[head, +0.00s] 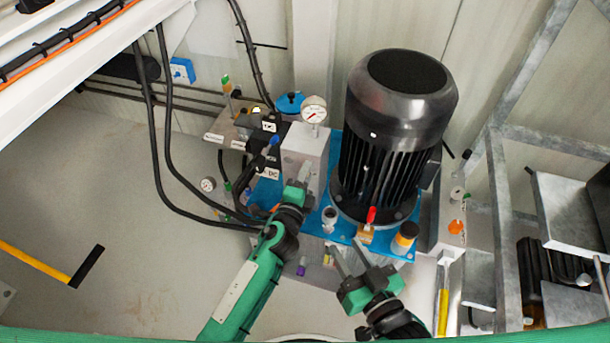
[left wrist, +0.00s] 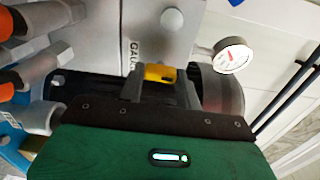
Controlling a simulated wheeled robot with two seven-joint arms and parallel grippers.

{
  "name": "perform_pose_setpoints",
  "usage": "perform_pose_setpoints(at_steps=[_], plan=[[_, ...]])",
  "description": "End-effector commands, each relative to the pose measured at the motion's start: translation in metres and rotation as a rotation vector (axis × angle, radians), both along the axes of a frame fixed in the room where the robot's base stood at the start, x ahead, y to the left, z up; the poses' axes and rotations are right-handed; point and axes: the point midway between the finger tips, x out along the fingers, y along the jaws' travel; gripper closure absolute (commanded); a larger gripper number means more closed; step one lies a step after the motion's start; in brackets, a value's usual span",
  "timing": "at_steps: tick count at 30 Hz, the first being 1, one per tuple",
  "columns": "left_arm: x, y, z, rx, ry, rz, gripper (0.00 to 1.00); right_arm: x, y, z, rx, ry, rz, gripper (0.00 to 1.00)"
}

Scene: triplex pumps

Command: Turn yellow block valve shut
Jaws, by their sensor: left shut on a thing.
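The yellow block valve handle (left wrist: 158,73) shows in the left wrist view as a small yellow piece, next to a grey block (left wrist: 150,25) lettered "GAUG…". My left gripper (left wrist: 160,85) is shut on it, with a finger at either side. In the head view my left gripper (head: 303,175) is at the front of the grey block (head: 305,150), below the white gauge (head: 314,110). The yellow handle cannot be made out there. My right gripper (head: 352,259) is open and empty, lower right, in front of the blue base plate (head: 268,190).
A large black motor (head: 395,130) stands right of the block. Black hoses (head: 165,130) run at the left. A yellow-handled tool (head: 442,300) hangs at lower right.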

Motion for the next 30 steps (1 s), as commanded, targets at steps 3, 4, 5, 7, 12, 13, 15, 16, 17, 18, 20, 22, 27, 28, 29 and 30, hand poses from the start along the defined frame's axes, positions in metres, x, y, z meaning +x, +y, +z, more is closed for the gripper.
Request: perform_pose_setpoints(at_steps=[3,4,5,7,12,13,15,16,17,18,20,22,27,28,29,30], plan=[[0.0,-0.001,0.0,0.003,-0.002,-0.002,0.89,0.0,0.0,0.0,-0.001,0.002,0.0,0.64],[0.0,-0.001,0.0,0.003,-0.002,-0.003,0.89,0.0,0.0,-0.001,-0.001,0.002,0.0,0.64],[0.0,-0.001,0.0,0.003,-0.002,-0.003,0.89,0.0,0.0,-0.001,-0.001,0.002,0.0,0.64],[0.0,-0.001,0.0,0.002,-0.002,-0.003,0.89,0.0,0.0,-0.001,0.0,0.002,0.0,0.64],[0.0,-0.001,0.0,0.002,-0.001,-0.002,0.44,-0.001,0.0,-0.001,0.0,0.003,0.0,0.64],[0.0,-0.001,0.0,0.002,-0.001,-0.002,0.44,-0.001,0.0,-0.001,0.0,0.003,0.0,0.64],[0.0,-0.001,0.0,0.001,0.0,-0.002,0.44,-0.001,0.0,-0.001,0.0,0.002,0.0,0.64],[0.0,-0.001,0.0,0.001,0.0,-0.002,0.44,-0.001,0.0,-0.001,0.0,0.002,0.0,0.64],[0.0,0.0,0.0,0.001,0.0,-0.001,0.44,-0.001,0.0,-0.001,0.0,0.002,0.0,0.64],[0.0,0.0,0.0,0.001,0.0,-0.001,0.44,-0.001,0.0,-0.001,0.0,0.002,0.0,0.64],[-0.001,0.0,0.0,0.001,0.0,-0.001,0.44,-0.001,0.0,-0.001,0.0,0.002,0.0,0.64],[-0.003,0.001,0.0,0.001,0.0,-0.001,0.44,-0.001,0.0,-0.001,0.0,0.003,0.0,0.64],[-0.019,0.006,-0.001,0.001,0.002,-0.001,0.44,-0.002,0.001,-0.003,-0.005,0.021,0.005,0.64],[-0.024,0.008,-0.001,0.001,0.003,-0.001,0.44,-0.003,0.001,-0.004,-0.006,0.026,0.006,0.64],[-0.029,0.009,-0.001,0.001,0.002,-0.001,0.44,-0.003,0.001,-0.005,-0.008,0.032,0.007,0.64],[-0.036,0.011,-0.002,0.001,0.003,-0.001,0.44,-0.005,0.001,-0.008,-0.01,0.041,0.008,0.64]])
